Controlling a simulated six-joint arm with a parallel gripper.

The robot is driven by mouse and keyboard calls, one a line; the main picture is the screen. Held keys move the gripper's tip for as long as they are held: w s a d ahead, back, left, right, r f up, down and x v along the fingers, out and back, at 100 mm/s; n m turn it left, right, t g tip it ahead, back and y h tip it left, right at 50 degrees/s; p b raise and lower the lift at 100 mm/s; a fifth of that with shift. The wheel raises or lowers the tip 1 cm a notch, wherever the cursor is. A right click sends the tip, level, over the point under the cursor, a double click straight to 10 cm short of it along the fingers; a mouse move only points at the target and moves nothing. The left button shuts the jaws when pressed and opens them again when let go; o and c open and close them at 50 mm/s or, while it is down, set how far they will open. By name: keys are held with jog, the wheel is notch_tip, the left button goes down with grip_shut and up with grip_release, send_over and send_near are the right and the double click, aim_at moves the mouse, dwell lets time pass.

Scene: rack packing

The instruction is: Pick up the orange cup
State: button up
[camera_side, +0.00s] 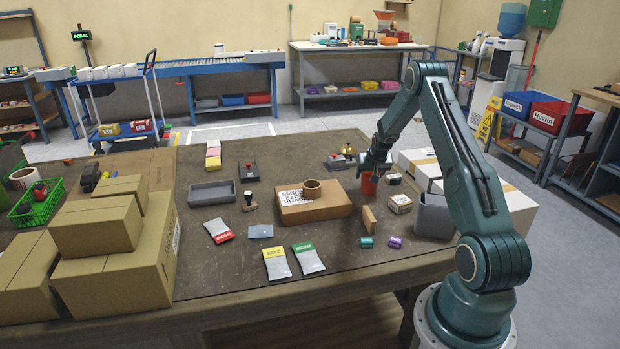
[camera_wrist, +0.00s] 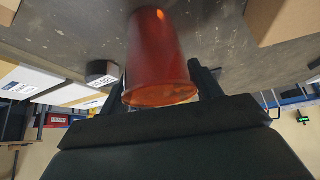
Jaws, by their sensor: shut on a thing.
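The orange-red cup (camera_side: 369,184) is at the right part of the brown work table (camera_side: 330,240). My gripper (camera_side: 372,170) is over it from above, with the cup between its fingers. In the wrist view the cup (camera_wrist: 158,55) fills the middle, its open rim toward my gripper (camera_wrist: 162,90). One dark finger shows on each side of the rim. My gripper is shut on the cup. I cannot tell whether the cup's base touches the table.
A cardboard box (camera_side: 310,205) with a brown tape roll (camera_side: 312,187) on it lies left of the cup. A small box (camera_side: 400,203), a grey bin (camera_side: 434,217) and a cardboard piece (camera_side: 369,220) stand close by. White cartons (camera_side: 418,165) are behind on the right.

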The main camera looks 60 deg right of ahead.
jog(key=shift+r, duration=0.1)
notch_tip(320, 180, up, 20)
dwell(0.6)
dwell(0.5)
